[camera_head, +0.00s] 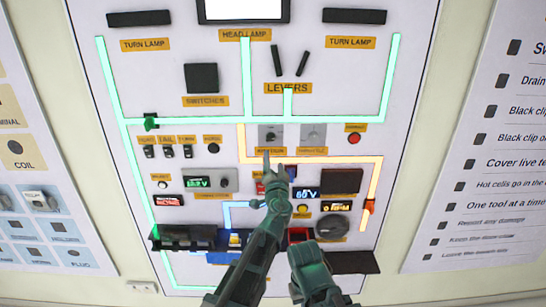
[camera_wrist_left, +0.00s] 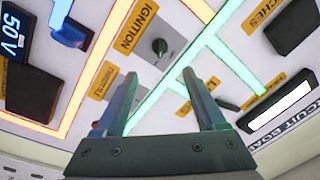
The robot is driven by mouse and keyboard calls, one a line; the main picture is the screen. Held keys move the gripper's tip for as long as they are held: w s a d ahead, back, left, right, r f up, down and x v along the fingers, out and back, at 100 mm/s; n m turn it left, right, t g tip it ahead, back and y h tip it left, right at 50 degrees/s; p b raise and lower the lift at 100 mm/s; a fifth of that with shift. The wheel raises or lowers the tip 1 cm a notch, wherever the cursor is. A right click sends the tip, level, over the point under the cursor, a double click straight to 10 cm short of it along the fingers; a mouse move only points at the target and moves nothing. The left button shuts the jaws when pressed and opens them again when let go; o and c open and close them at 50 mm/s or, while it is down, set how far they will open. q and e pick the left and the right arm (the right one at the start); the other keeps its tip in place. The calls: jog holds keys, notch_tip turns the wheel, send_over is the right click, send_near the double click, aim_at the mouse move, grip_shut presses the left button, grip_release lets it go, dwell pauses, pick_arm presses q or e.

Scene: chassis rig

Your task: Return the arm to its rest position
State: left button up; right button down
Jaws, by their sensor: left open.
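My left arm rises from the bottom of the head view in front of the upright panel (camera_head: 215,120). My left gripper (camera_head: 272,168) is open and empty, just below the ignition switch (camera_head: 270,137). In the left wrist view my left gripper (camera_wrist_left: 160,84) shows its two fingers apart with nothing between them. The ignition knob (camera_wrist_left: 159,47) is beyond the fingertips there, apart from them. A dark green-lit part of my own body stands at the bottom, right of my left forearm. My right gripper cannot be made out.
The panel carries lit green and orange lines, displays and switches. An orange clip (camera_head: 368,207) is at its right and a green clip (camera_head: 151,121) at its left. A dark shelf tray (camera_head: 352,263) juts out low at the right. Posters flank the panel.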

pick_arm(q)
jog(key=shift+s, duration=0.15)
jog(key=s+a+f+n+g+y, duration=0.2)
jog(key=s+a+f+n+y, duration=0.1)
jog(key=a, duration=0.3)
jog(key=s+a+f+n+g+y, duration=0.2)
jog(key=a+f+n+g, duration=0.1)
jog(key=a, duration=0.3)
jog(key=s+a+f+n+g, duration=0.3)
jog(key=s+a+f+g, duration=0.35)
jog(key=s+f, duration=0.35)
jog(key=s+d+f+g+h, duration=0.3)
jog(key=s+f, duration=0.1)
jog(key=s, duration=0.3)
jog(key=s+d+f+g+h, duration=0.3)
jog(key=s+f+h, duration=0.1)
jog(key=s, duration=0.3)
jog(key=s+d+f+m+g+y+b, duration=0.1)
jog(key=s+d+f+m+b, duration=0.3)
jog(key=d+f+b, duration=0.6)
jog(key=shift+s+d+f+m+b, duration=0.35)
jog(key=shift+s+d+b, duration=0.2)
jog(key=shift+s+d, duration=0.45)
